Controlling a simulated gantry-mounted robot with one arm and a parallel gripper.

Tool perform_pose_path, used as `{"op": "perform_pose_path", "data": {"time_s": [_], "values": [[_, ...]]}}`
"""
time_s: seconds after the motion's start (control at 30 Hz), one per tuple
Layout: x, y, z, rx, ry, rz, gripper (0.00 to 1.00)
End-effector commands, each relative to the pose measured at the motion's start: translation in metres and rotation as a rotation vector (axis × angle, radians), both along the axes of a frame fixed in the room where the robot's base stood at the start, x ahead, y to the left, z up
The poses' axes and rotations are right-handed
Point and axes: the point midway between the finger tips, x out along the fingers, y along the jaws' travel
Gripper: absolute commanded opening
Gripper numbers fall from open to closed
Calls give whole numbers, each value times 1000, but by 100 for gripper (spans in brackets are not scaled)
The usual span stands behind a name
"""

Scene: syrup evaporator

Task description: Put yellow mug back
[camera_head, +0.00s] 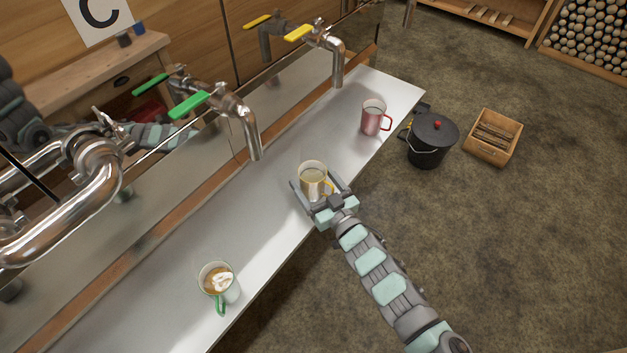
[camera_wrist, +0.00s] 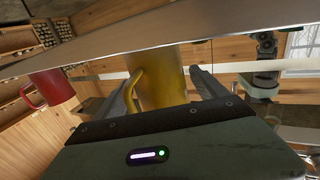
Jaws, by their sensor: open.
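The yellow mug (camera_head: 312,177) stands upright on the metal shelf (camera_head: 270,200), near its front edge, with its handle toward my arm. It holds a pale liquid. My gripper (camera_head: 318,188) is open, with one finger on each side of the mug. In the wrist view the yellow mug (camera_wrist: 160,82) sits between the two fingers of my gripper (camera_wrist: 166,92), and gaps show beside it.
A red mug (camera_head: 373,117) stands farther along the shelf, also in the wrist view (camera_wrist: 48,88). A green-handled mug with a white topping (camera_head: 217,282) stands at the near end. Taps with a yellow handle (camera_head: 299,33) and a green handle (camera_head: 188,105) overhang the shelf. A black bucket (camera_head: 432,140) is on the floor.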

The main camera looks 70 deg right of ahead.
Motion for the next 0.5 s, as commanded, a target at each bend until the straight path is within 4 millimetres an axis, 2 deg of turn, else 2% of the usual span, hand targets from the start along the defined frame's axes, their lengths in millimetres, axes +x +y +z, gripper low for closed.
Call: {"op": "perform_pose_path", "data": {"time_s": [0.17, 0.5], "values": [[-20, 13, 3, 1, 0, -1, 82], [-78, 56, 2, 3, 3, -1, 82]]}}
